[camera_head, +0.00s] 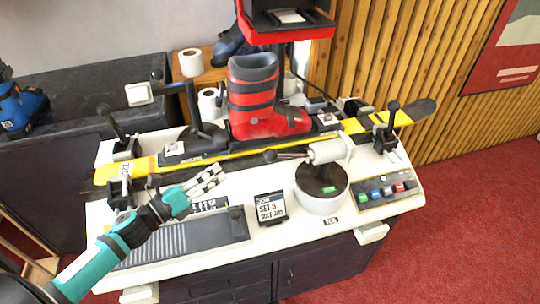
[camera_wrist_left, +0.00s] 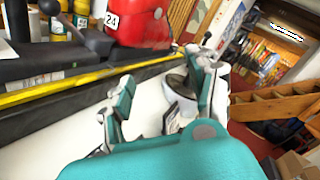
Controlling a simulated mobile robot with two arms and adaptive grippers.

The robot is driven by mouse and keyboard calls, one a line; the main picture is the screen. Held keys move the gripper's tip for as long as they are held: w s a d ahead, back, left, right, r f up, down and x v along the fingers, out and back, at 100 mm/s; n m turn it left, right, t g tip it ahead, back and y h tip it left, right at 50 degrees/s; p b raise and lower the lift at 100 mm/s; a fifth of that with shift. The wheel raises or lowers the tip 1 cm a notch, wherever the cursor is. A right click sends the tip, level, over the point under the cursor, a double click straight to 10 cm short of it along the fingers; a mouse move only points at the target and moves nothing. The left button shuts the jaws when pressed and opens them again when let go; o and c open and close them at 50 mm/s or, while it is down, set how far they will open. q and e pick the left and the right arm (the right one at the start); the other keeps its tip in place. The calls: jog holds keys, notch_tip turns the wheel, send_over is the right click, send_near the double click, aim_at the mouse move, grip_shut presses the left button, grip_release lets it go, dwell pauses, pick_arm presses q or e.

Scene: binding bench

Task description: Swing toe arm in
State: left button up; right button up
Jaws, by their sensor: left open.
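My left gripper (camera_head: 207,181) is open and empty above the white bench top, in front of the yellow ski (camera_head: 238,153). Its spread fingers also show in the left wrist view (camera_wrist_left: 160,98). A red and black boot (camera_head: 262,100) stands on the ski, its toe to the right. A pale cylinder (camera_head: 328,150) with a thin rod ending in a black knob (camera_head: 269,156) sits over a round pedestal, right of my gripper and apart from it. A dark arm with a white pad (camera_head: 138,94) stands behind the ski at left. I cannot tell which is the toe arm.
Black-knobbed clamps (camera_head: 388,125) hold the ski near its ends. A small display (camera_head: 270,208) stands at the bench front, with a ribbed dark tray (camera_head: 185,240) to its left. A button panel (camera_head: 388,190) is at right. White bench surface is free around the display.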

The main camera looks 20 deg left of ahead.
aim_at(271, 153)
pick_arm(q)
jog(key=w+d+m+g+h+p, duration=0.1)
jog(key=w+d+m, duration=0.2)
jog(key=d, duration=0.1)
jog(key=w+d+r+m+g+h+p, duration=0.1)
jog(key=w+d+m+h+p, duration=0.1)
jog(key=w+d+m, duration=0.1)
jog(key=w+d+m+g+h+p, duration=0.1)
jog(key=w+d+m+p, duration=0.1)
jog(key=d, duration=0.3)
jog(key=shift+w+d+r+m+g+h, duration=0.1)
jog(key=shift+w+d+m+g+h, duration=0.15)
jog(key=shift+w, duration=0.2)
jog(key=shift+w+r+m+g+h, duration=0.1)
jog(key=shift+w+m+h, duration=0.05)
jog(key=shift+w+m, duration=0.25)
jog(key=shift+w+d+f+p, duration=0.1)
jog(key=shift+w+d+p, duration=0.15)
jog(key=shift+w+p, duration=0.05)
jog(key=c, duration=1.1)
grip_shut()
